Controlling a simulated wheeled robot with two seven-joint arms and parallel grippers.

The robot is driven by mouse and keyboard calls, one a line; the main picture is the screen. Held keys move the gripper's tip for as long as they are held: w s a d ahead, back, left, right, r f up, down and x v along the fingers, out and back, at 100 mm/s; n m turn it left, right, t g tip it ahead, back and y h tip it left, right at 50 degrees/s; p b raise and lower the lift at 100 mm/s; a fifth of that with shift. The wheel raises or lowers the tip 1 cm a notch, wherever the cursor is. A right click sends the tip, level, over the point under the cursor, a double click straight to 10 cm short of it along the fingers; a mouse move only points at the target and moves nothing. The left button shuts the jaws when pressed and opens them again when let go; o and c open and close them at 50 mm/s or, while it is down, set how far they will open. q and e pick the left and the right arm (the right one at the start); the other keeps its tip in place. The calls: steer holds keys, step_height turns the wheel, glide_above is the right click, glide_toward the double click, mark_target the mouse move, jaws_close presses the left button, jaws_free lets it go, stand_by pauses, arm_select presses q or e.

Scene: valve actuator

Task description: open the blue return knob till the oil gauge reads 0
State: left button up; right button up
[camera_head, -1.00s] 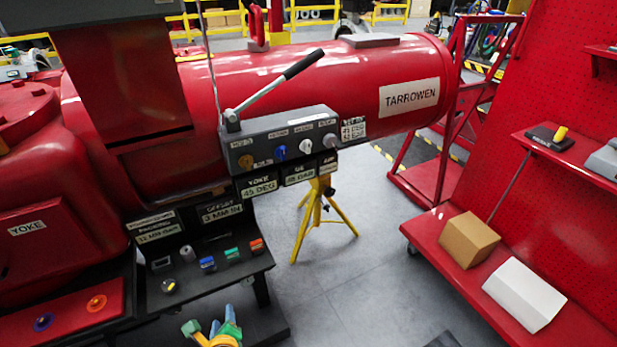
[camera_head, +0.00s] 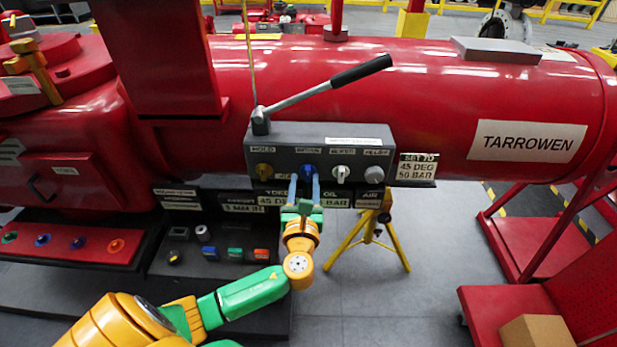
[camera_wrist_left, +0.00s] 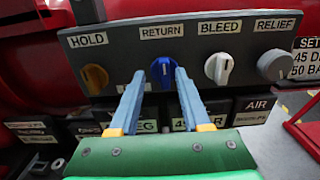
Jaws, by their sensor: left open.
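The blue return knob (camera_head: 308,171) sits on the grey valve block (camera_head: 290,135), second from the left. In the left wrist view the blue knob (camera_wrist_left: 164,70) shows under the RETURN label, with a white pointer mark. My left gripper (camera_head: 304,185) is just in front of and below it. In the left wrist view the left gripper's fingers (camera_wrist_left: 157,85) are open, one on each side of the knob's lower part; I cannot tell if they touch it. The gauge plates below the block (camera_head: 335,200) are partly hidden by the gripper; no oil reading is legible. My right gripper is not in view.
Beside the blue knob are a yellow HOLD knob (camera_wrist_left: 95,77), a white BLEED knob (camera_wrist_left: 219,67) and a grey RELIEF knob (camera_wrist_left: 275,64). A long black-handled lever (camera_head: 335,82) rises above the block. A yellow tripod (camera_head: 370,240) stands below.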

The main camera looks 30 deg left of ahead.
arm_select(q)
steer(key=shift+w+a, duration=0.2)
steer(key=shift+w, duration=0.3)
steer(key=shift+w+d+f, duration=0.15)
steer(key=shift+w, duration=0.15)
steer(key=shift+s, duration=0.15)
jaws_close()
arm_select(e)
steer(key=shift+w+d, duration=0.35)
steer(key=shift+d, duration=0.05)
